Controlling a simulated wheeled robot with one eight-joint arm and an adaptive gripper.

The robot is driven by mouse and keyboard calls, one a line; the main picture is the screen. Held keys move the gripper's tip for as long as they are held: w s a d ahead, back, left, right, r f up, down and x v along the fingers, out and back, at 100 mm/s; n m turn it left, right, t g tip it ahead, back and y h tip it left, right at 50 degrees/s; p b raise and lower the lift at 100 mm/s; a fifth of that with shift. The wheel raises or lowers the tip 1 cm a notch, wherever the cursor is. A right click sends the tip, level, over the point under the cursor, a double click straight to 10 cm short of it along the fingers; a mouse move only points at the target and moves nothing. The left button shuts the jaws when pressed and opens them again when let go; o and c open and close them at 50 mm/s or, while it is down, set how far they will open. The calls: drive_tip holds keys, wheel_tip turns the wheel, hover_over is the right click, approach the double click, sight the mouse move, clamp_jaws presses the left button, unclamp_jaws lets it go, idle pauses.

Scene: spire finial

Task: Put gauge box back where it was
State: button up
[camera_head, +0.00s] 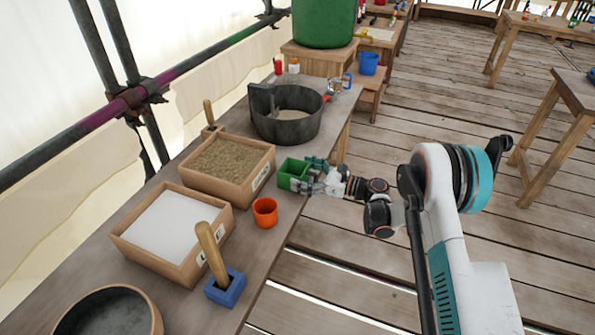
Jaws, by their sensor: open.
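A small green open-topped box (292,173), which looks like the gauge box, is at the right edge of the long wooden bench (262,249), near the sand box. My gripper (307,179) is open at the right side of the green box, close to it or touching it. The fingers partly cover that side, and I cannot tell whether they sit around its wall. Whether the box rests flat on the bench is also hard to tell.
A wooden box of sand (226,163), a wooden box of white powder (168,225), an orange cup (265,212) and a blue block with a wooden handle (225,288) stand nearby. A dark round tub (287,121) is behind. Bare bench shows along the front edge.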

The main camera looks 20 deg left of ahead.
drive_tip(key=d+p, duration=0.3)
drive_tip(key=d, duration=0.7)
drive_tip(key=d+r+n+t+h, duration=0.1)
drive_tip(key=d+r+n+h, duration=0.3)
drive_tip(key=r, duration=0.9)
drive_tip(key=s+d+r+n+t+h, duration=0.2)
drive_tip(key=s+d+r+n+h, duration=0.25)
drive_tip(key=s+d+r, duration=0.45)
drive_tip(key=s+d+r+n+t+h, duration=0.1)
drive_tip(key=s+d+n+h, duration=0.3)
drive_tip(key=s+d, duration=0.5)
drive_tip(key=s+d+r+n+t+h, duration=0.1)
drive_tip(key=s+d+r+n+h, duration=0.2)
drive_tip(key=s+d, duration=0.6)
drive_tip(key=shift+s+d+r+n+t+h, duration=0.3)
drive_tip(key=shift+s+n+h, duration=1.2)
drive_tip(key=shift+s, duration=2.25)
drive_tip(key=shift+d+f+n+y, duration=0.1)
drive_tip(key=shift+n+y, duration=0.15)
